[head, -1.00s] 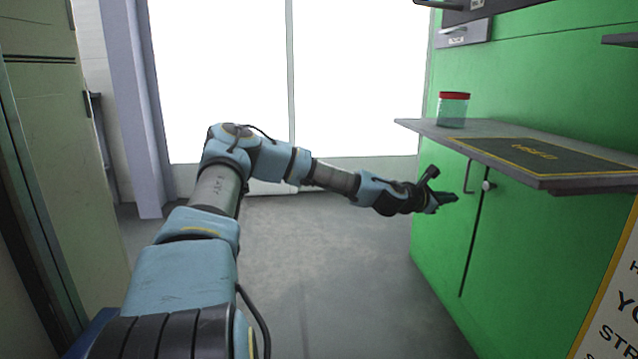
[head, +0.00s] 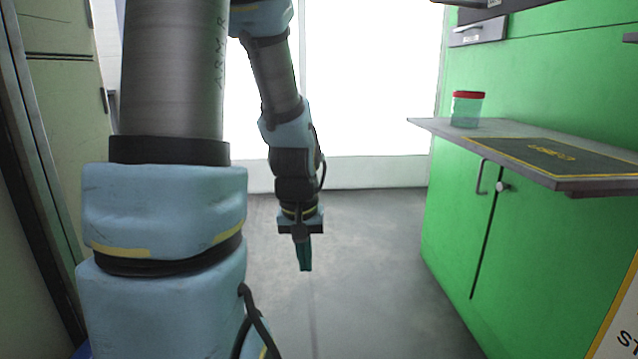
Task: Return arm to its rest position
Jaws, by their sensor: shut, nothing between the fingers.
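My arm (head: 165,215) rises large on the left side of the head view, and its forearm hangs down near the middle. My gripper (head: 304,268) points down at the end of it, over the grey floor. Its fingers are shut with nothing between them. It is clear of the green cabinet and of the shelf to the right.
A green cabinet (head: 455,215) with a handle and a knob stands at the right. A shelf (head: 440,127) on it holds a clear jar with a red lid (head: 467,108) and a dark mat (head: 545,155). A pale cabinet (head: 62,130) stands at the left. The floor (head: 365,270) between is free.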

